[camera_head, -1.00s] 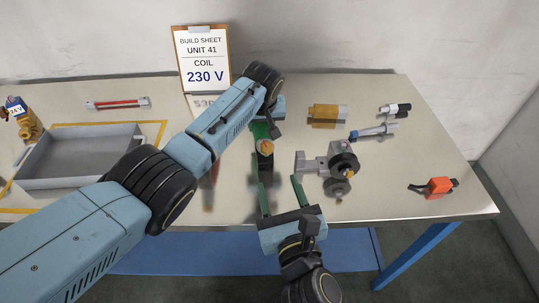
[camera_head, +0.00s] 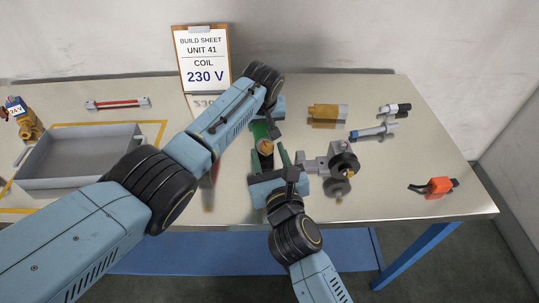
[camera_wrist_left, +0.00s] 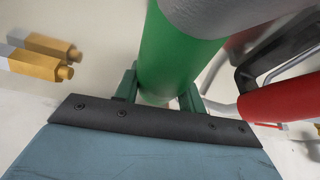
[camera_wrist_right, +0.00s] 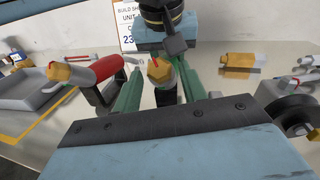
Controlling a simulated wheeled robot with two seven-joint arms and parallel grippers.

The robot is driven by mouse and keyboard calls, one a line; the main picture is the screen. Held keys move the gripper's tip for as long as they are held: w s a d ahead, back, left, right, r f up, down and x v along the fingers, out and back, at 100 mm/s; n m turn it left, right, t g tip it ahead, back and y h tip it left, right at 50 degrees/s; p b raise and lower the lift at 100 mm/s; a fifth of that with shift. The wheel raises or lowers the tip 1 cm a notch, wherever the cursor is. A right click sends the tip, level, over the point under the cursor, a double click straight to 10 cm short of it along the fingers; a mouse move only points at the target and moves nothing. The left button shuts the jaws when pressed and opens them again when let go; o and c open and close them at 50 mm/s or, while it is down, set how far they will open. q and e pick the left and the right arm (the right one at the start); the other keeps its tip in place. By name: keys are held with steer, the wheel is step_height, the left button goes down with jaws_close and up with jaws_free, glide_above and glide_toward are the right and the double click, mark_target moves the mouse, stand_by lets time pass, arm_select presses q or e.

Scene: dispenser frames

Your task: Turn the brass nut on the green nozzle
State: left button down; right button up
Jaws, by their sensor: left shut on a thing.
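The green nozzle (camera_head: 261,131) is gripped by my left gripper (camera_wrist_left: 160,96), whose fingers stand on both sides of its green body in the left wrist view. The brass nut (camera_head: 265,147) is on the nozzle's near end. It also shows in the right wrist view (camera_wrist_right: 159,70), between the fingers of my right gripper (camera_wrist_right: 158,88). Those fingers are open, with a gap on each side of the nut. In the head view my right gripper (camera_head: 268,158) is just in front of the nut. My left arm covers part of the area behind.
A red nozzle with a brass tip (camera_wrist_right: 58,72) lies left of the right gripper. A grey valve part with a black knob (camera_head: 343,164) stands close on the right. A grey tray (camera_head: 80,178) is at left, and an orange connector (camera_head: 439,186) at far right.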

steer(key=c, duration=0.7)
steer(key=shift+a+m+h, duration=0.15)
steer(key=shift+m+h, duration=0.45)
steer(key=shift+m, duration=0.2)
steer(key=shift+c, duration=0.2)
steer(key=o, duration=1)
steer(key=shift+n, duration=0.3)
